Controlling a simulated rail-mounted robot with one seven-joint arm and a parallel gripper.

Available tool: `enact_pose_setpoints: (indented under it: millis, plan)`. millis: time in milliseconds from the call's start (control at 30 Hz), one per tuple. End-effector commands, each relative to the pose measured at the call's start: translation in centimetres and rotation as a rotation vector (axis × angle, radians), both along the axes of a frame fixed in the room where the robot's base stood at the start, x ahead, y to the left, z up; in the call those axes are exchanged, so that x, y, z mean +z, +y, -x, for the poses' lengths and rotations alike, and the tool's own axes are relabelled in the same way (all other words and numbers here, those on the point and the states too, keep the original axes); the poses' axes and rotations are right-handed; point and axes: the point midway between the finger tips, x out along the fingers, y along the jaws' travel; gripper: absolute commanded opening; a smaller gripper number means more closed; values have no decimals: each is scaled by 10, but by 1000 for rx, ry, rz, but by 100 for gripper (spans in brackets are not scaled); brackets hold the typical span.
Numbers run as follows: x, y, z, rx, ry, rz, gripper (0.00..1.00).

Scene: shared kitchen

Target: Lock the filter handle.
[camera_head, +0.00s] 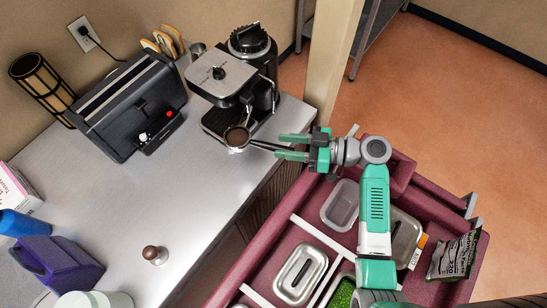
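The filter handle (262,145) is a dark, thin bar that runs right from a round filter basket (237,137) with brown contents. The basket is at the front of the coffee machine (222,76), by its lower front edge; I cannot tell whether it touches the machine. My gripper (291,147) comes from the right with its two green fingers apart. The handle's outer end reaches between or just under the fingers, and I see no clear contact. The machine's group head is mostly hidden under its top.
A dark toaster (128,103) stands left of the machine and a black grinder (254,50) behind it. A tamper (155,255) stands on the counter (120,200), whose middle is clear. A maroon tray (262,240) with metal and clear containers lies below my arm.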

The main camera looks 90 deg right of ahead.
Motion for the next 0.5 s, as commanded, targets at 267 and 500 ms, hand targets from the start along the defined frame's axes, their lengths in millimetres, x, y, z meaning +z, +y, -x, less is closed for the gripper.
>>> enact_pose_setpoints:
  millis: [267, 500]
  plan:
    - [-29, 10, 55, -65, -118, 15, 39]
    - [-27, 3, 24, -63, -115, 15, 39]
